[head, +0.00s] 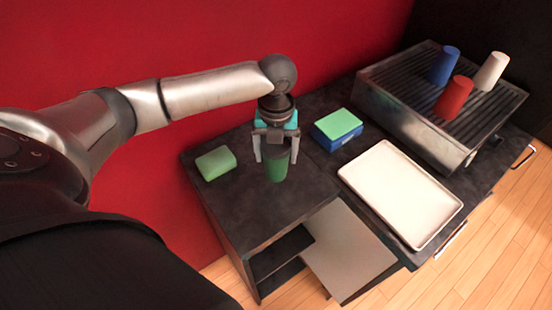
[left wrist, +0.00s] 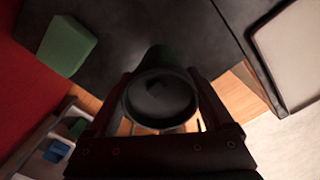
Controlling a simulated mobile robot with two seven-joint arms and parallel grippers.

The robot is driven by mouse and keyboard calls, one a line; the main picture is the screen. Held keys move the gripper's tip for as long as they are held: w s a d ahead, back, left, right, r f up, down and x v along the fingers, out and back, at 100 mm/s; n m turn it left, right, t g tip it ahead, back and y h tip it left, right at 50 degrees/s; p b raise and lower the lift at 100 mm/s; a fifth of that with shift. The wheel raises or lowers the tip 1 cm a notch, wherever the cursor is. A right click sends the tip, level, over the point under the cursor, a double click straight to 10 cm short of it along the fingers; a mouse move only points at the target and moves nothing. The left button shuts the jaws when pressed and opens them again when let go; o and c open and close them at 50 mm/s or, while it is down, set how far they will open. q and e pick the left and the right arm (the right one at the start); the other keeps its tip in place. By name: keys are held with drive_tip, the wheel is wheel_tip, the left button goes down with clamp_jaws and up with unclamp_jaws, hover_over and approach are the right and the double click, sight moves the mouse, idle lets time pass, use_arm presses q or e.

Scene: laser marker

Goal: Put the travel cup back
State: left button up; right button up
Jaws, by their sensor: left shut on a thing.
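A green cup (head: 277,168) with a dark top, which looks like the travel cup, is upright near the front edge of the dark counter (head: 228,210). My left gripper (head: 273,158) comes from above and is shut on the cup, one finger on each side. The left wrist view looks down on the cup's round dark rim (left wrist: 160,97) between the fingers. I cannot tell whether the cup's base touches the counter. A blue cup (head: 444,65), a red cup (head: 455,95) and a white cup (head: 490,71) stand upside down on the ribbed metal machine. My right gripper is not in view.
A green block (head: 215,163) lies left of the cup. A green-topped blue box (head: 338,128) is to its right. A pale tray (head: 395,195) and the ribbed machine (head: 395,92) fill the counter's right side. Below the counter, a dark shelf (head: 280,252) stands open.

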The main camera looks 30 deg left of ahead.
use_arm(q)
drive_tip(key=shift+f, duration=1.2)
drive_tip(key=shift+f, duration=0.15)
drive_tip(key=o, duration=0.6)
wheel_tip(320, 180, up, 12)
drive_tip(key=shift+r+p, duration=0.15)
drive_tip(key=shift+p, duration=0.3)
